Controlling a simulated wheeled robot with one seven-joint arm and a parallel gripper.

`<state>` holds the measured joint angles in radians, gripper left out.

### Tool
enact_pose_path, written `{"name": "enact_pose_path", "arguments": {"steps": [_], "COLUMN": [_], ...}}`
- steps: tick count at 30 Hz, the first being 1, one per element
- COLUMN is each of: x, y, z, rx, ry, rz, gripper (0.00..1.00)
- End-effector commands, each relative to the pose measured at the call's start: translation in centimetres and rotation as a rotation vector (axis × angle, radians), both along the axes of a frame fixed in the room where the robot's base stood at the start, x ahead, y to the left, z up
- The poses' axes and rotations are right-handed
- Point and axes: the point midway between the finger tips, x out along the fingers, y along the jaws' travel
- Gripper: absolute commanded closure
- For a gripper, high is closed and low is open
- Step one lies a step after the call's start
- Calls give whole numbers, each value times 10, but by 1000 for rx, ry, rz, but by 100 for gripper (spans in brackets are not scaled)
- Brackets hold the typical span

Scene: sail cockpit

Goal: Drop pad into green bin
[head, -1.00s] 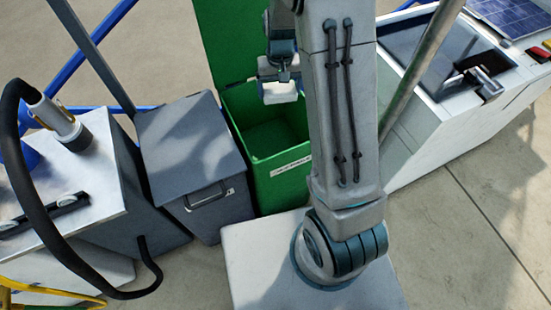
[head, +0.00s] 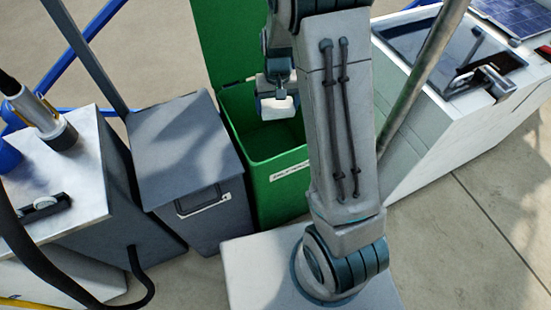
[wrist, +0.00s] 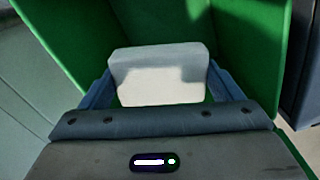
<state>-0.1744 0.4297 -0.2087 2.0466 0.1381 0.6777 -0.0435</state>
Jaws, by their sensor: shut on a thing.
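A white block-like pad (head: 277,108) is held in my gripper (head: 276,95), over the open mouth of the green bin (head: 280,176). In the wrist view the pad (wrist: 160,75) sits between the two blue fingers of my gripper (wrist: 160,88), which is shut on it. The green bin's walls (wrist: 245,40) surround the pad in that view. The bin's green lid stands raised behind it in the head view. My arm hides the bin's right part in the head view.
A grey bin with a closed lid (head: 180,140) stands left of the green bin. A metal-topped cabinet (head: 70,190) with a black hose is farther left. A white unit (head: 440,90) with a recess stands at the right, with a slanted pole (head: 420,75) before it.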

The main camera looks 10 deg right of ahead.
Motion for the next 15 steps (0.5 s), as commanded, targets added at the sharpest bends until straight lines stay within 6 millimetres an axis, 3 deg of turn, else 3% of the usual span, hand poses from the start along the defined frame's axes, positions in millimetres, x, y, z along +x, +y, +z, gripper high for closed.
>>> {"name": "enact_pose_path", "arguments": {"steps": [5,6,7,15], "x": [0,0,0,0], "y": [0,0,0,0], "z": [1,1,1,4], "rx": [0,0,0,0], "ry": [0,0,0,-1], "rz": [0,0,0,0], "gripper": [40,6,0,0]}}
